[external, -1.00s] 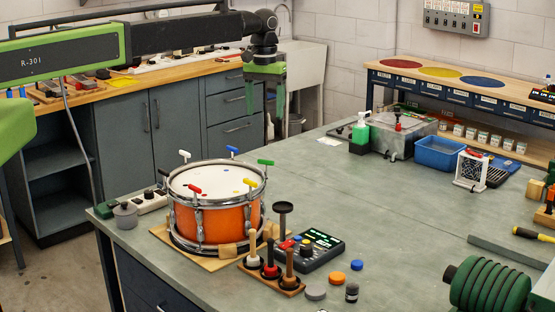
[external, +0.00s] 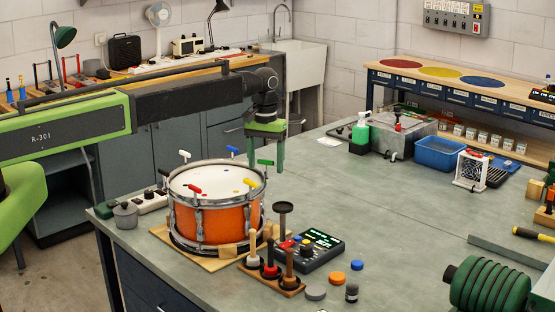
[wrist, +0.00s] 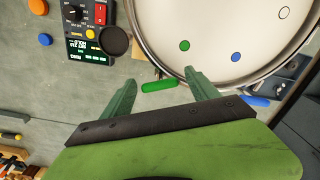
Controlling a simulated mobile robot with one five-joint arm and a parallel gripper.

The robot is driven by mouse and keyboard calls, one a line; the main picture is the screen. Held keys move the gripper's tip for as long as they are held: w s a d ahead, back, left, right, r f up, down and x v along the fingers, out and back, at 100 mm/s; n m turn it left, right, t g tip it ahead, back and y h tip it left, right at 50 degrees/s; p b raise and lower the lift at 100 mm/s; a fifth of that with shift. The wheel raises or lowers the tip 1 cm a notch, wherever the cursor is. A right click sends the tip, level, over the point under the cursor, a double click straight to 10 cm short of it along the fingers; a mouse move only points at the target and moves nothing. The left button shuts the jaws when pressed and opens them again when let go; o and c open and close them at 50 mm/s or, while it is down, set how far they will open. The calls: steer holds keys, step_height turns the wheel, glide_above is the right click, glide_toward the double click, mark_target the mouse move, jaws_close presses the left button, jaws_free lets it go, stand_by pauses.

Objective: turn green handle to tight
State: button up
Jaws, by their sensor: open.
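The orange drum (external: 215,222) with a white head stands on a wooden board on the bench. The green handle (external: 266,162) is a small T-shaped bar at its right rim. In the wrist view the green handle (wrist: 159,86) lies beside the rim, across the gap between my fingertips. My gripper (external: 265,160) is open over the right rim, fingers pointing down, and appears just above the handle. In the wrist view my gripper (wrist: 160,77) has one finger on each side of the handle, with no clear contact. How far the fingertips are above it I cannot tell.
Blue (external: 233,150), red (external: 194,188), yellow (external: 249,182) and white (external: 184,154) handles stand around the rim. A mallet stand (external: 290,289) and a dark control box (external: 322,244) are in front and right of the drum.

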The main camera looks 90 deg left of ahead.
steer(key=c, duration=1.4)
steer(key=shift+o, duration=0.2)
steer(key=shift+m, duration=0.3)
steer(key=m, duration=1)
steer(key=shift+m, duration=0.4)
steer(key=m, duration=0.5)
steer(key=shift+m, duration=0.3)
steer(key=m, duration=0.5)
